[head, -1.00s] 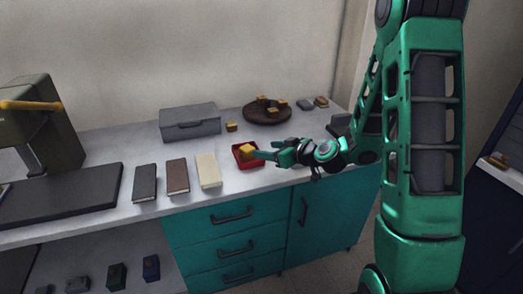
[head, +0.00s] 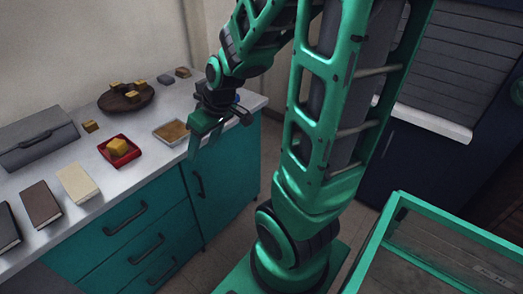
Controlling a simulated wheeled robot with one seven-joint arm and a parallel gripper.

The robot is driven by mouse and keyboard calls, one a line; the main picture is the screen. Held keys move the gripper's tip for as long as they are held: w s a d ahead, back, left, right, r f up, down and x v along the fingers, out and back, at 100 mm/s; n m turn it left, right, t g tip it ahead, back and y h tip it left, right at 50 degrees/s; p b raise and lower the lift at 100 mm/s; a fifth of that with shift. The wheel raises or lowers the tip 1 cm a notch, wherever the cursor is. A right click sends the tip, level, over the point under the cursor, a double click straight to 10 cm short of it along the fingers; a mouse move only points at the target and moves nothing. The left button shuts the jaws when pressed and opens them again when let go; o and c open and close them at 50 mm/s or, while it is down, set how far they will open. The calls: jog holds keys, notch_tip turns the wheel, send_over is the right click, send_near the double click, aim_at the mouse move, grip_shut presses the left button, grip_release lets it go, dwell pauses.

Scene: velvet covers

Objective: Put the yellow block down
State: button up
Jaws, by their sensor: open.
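A yellow block (head: 117,146) rests in a small red tray (head: 133,155) on the white counter. Other yellow blocks are near it: one (head: 90,126) lies alone on the counter, and several sit on a round dark brown plate (head: 112,103) at the back. My gripper (head: 212,130) is open, pointing downward near the counter's front edge, to the right of the red tray and apart from it. I see nothing between its fingers.
A square tray with a tan surface (head: 172,132) lies between the red tray and my gripper. A grey case (head: 38,138) and several books (head: 77,183) occupy the left. Small blocks (head: 183,72) lie at the back. A green-framed glass-topped case (head: 440,250) stands lower right.

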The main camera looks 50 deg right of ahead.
jog(key=s+d+r+m+g, duration=0.1)
jog(key=s+m, duration=0.1)
jog(key=s, duration=0.4)
jog(key=s+d+r+m+g, duration=0.2)
jog(key=s+m, duration=0.1)
jog(key=s, duration=0.3)
jog(key=s+d+r+m+g+h, duration=0.1)
jog(key=s+r+m, duration=0.1)
jog(key=s, duration=0.4)
jog(key=shift+s+d+r+m, duration=0.2)
jog(key=shift+s+m, duration=0.1)
jog(key=shift+s, duration=0.05)
